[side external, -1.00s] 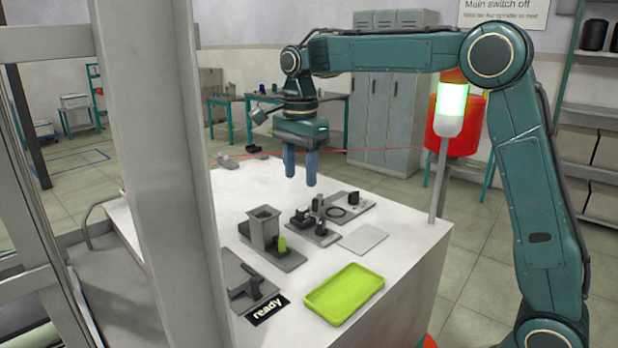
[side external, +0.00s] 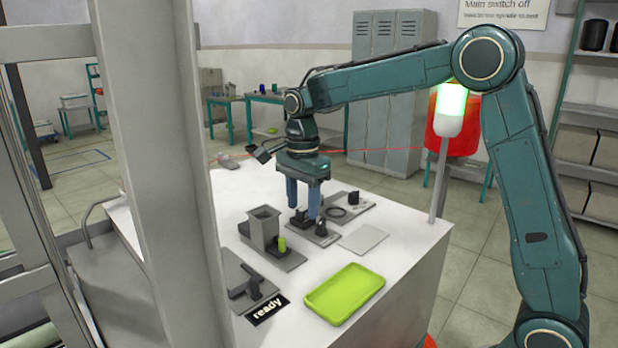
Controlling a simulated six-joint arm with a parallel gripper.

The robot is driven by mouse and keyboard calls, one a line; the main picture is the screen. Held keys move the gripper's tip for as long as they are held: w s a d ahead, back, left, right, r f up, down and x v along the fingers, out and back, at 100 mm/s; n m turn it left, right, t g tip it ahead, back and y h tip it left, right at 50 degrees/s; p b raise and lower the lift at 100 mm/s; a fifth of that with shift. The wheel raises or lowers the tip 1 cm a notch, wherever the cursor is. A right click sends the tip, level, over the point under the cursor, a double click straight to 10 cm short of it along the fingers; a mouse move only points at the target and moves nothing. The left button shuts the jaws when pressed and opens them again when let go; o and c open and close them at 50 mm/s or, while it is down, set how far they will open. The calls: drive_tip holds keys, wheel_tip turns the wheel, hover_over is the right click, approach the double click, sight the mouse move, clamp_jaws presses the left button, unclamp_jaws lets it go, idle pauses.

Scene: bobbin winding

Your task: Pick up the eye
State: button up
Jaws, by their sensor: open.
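My gripper (side external: 303,210) is open, with its two blue fingers pointing down. The fingertips are low over a small grey plate with dark fittings near the middle of the table. A small dark upright piece (side external: 321,229) stands on that plate just beside the right finger; it may be the eye, but it is too small to be sure. Another dark fitting (side external: 298,221) sits below and between the fingers. The fingers partly hide the plate, and I cannot tell whether they touch anything.
A grey box-shaped holder (side external: 264,226) and a yellow-green cylinder (side external: 282,244) stand left of the gripper. A lamp post (side external: 438,180) stands at the right edge.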

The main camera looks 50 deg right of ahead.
drive_tip(key=shift+f, duration=0.45)
clamp_jaws()
